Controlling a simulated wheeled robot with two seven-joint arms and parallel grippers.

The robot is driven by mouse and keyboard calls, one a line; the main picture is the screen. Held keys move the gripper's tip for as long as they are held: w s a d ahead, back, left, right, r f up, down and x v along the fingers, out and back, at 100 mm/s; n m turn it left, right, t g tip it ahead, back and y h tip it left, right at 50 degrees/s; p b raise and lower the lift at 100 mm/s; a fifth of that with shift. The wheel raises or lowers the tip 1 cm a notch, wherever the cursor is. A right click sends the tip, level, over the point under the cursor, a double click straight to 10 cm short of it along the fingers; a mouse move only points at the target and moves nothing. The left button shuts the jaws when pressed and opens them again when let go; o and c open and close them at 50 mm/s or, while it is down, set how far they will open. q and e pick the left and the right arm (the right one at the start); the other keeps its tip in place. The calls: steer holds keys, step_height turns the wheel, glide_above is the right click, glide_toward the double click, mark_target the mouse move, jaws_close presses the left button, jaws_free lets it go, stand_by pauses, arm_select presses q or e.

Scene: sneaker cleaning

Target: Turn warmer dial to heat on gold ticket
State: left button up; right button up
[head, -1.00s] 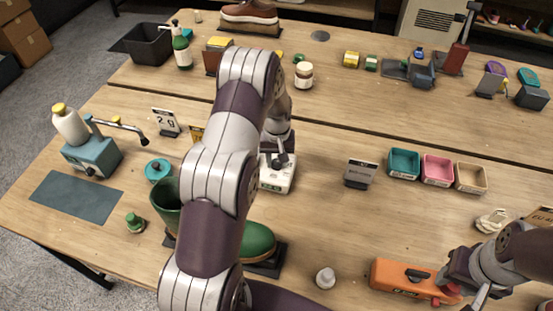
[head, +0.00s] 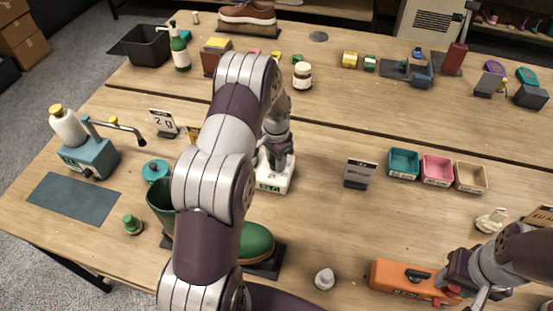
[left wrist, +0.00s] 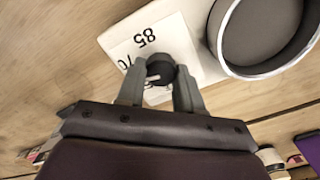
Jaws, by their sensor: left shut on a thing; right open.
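The warmer is a small white box (head: 272,184) in the middle of the near table. In the left wrist view its white top (left wrist: 165,38) has printed numbers, including "85" and "70". Its dark round dial (left wrist: 160,66) sits between the fingertips of my left gripper (left wrist: 160,82), which is shut on it. In the head view the left gripper (head: 272,158) reaches down onto the warmer and the dial is hidden. My right gripper (head: 478,297) is open by the orange box.
A round metal-rimmed vessel (left wrist: 262,35) is close to the dial. A green boot (head: 256,243) stands in front of the warmer, partly behind my left arm. An orange box (head: 405,281) lies near the front edge.

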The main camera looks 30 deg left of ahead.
mark_target(274, 162)
arm_select(q)
steer(key=shift+r+m, duration=0.15)
steer(key=shift+m, duration=1.45)
steer(key=shift+a+m, duration=0.1)
steer(key=shift+m, duration=0.2)
steer(key=o, duration=1)
steer(key=shift+s, duration=0.1)
steer(key=shift+o, duration=0.2)
steer(key=shift+s+a, duration=0.1)
steer(key=shift+r, duration=0.35)
step_height(274, 162, up, 12)
steer(key=b, duration=0.2)
